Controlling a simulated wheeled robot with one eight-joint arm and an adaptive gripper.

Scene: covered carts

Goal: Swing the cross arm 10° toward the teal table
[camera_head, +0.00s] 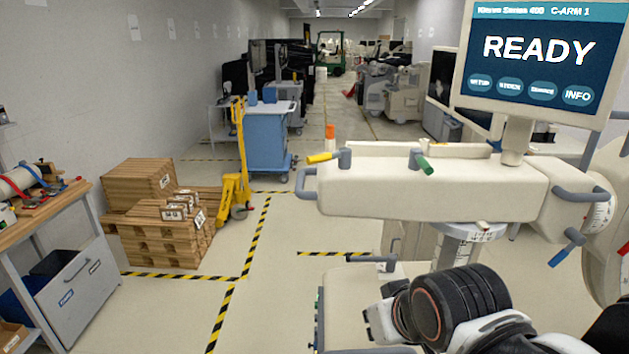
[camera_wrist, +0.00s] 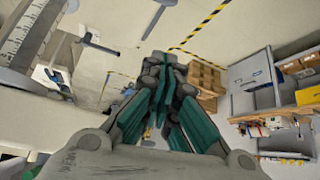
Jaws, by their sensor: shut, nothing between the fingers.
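The C-arm machine's cream horizontal cross arm (camera_head: 430,190) spans the right half of the head view. It has a grey end handle (camera_head: 307,184), a yellow-tipped lever (camera_head: 325,157) and a green-tipped lever (camera_head: 422,162) on top. A blue-tipped lever (camera_head: 567,248) hangs at its right, near a round scale. A graduated column collar (camera_head: 468,238) sits beneath. I see no table that is clearly teal. My gripper (camera_wrist: 163,68) is shut and empty in the wrist view, its teal-padded fingers together, apart from the machine parts at left. I cannot make out my fingertips in the head view.
A monitor (camera_head: 535,60) reading READY stands above the cross arm. A blue cart (camera_head: 268,135), yellow pallet jack (camera_head: 236,170) and wooden pallets (camera_head: 165,220) stand at left. A workbench (camera_head: 50,235) is at far left. The striped floor between is clear.

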